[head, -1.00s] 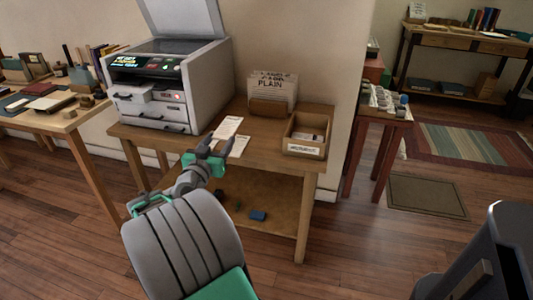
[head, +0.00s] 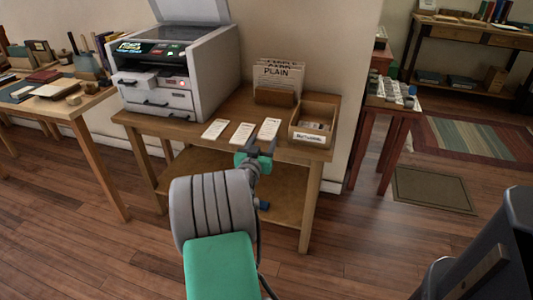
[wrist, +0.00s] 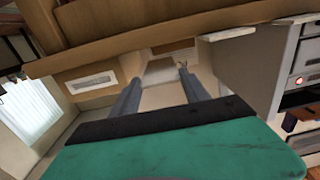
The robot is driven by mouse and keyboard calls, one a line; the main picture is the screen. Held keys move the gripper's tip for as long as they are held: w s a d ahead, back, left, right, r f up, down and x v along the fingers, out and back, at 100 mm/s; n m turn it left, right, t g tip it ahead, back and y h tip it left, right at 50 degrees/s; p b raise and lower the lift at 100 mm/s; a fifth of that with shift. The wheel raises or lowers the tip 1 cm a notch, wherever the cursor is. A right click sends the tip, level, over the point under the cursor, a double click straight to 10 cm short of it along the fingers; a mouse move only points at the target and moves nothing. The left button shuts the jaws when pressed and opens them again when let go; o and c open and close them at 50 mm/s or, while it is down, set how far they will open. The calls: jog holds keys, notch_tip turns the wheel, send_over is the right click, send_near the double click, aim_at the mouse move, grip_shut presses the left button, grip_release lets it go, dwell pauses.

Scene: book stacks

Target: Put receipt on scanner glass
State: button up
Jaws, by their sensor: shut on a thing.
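The scanner (head: 190,85) is a grey machine with its lid (head: 190,10) raised, at the left of the wooden table. Its dark glass (head: 185,34) is bare. Three white printed slips lie near the table's front edge: a left one (head: 215,129), a middle one (head: 242,133) and a right one (head: 268,128). Their print is too small to read. My gripper (head: 262,146) is at the near end of the right slip, shut on it as the receipt. In the wrist view a pale slip (wrist: 165,70) shows between my fingertips (wrist: 160,78).
A work table (head: 75,105) is at far left, a small red-brown table (head: 385,115) at right. A dark object fills the lower right. Open floor lies in front.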

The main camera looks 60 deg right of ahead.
jog(key=shift+s+d+f+b, duration=0.15)
jog(key=shift+f+b, duration=0.25)
jog(key=shift+f, duration=0.35)
jog(key=shift+s+d+f+b, duration=0.15)
jog(key=shift+f+b, duration=0.2)
jog(key=shift+f, duration=0.4)
jog(key=shift+s+d+f+b, duration=0.15)
jog(key=shift+f+b, duration=0.25)
jog(key=shift+f, duration=0.35)
jog(key=o, duration=1.3)
jog(key=shift+w, duration=0.1)
jog(key=shift+r+p, duration=0.15)
jog(key=shift+p, duration=0.2)
